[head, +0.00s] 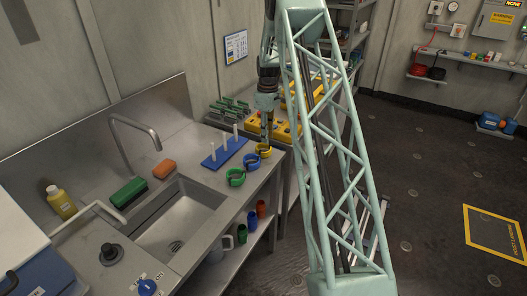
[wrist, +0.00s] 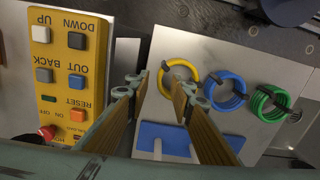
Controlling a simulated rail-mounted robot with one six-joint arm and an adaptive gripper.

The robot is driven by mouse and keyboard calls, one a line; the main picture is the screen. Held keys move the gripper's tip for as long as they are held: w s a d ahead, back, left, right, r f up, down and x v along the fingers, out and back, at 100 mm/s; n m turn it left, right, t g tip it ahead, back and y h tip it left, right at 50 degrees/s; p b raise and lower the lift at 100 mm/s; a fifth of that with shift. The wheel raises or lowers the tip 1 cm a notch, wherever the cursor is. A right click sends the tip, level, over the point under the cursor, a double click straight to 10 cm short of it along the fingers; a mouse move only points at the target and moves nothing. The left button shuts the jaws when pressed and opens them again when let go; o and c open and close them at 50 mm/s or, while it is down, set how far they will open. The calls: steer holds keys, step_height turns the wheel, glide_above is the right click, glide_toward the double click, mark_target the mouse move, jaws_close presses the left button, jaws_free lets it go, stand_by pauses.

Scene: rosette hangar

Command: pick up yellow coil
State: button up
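The yellow coil (head: 265,156) lies on the steel counter near its right end, beside the blue coil (head: 247,164) and green coil (head: 236,183). In the wrist view the yellow coil (wrist: 182,61) is a ring with a dark tie at its upper left. My gripper (head: 266,127) points down above that end of the counter. In the wrist view my gripper (wrist: 166,86) is open and empty. Its right fingertip overlaps the coil's lower part; its left fingertip is left of the coil. I cannot tell the height gap.
A blue base with white pegs (head: 223,153) stands behind the coils. It also shows in the wrist view (wrist: 170,132). A yellow button box (wrist: 62,90) is left of my gripper. The sink (head: 185,215), tall tap and sponges are further left on the counter.

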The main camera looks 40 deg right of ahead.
steer(key=shift+f, duration=0.2)
stand_by(0.3)
steer(key=shift+w+a+f, duration=0.1)
steer(key=shift+w+f, duration=0.05)
steer(key=shift+f, duration=2.35)
jaws_close()
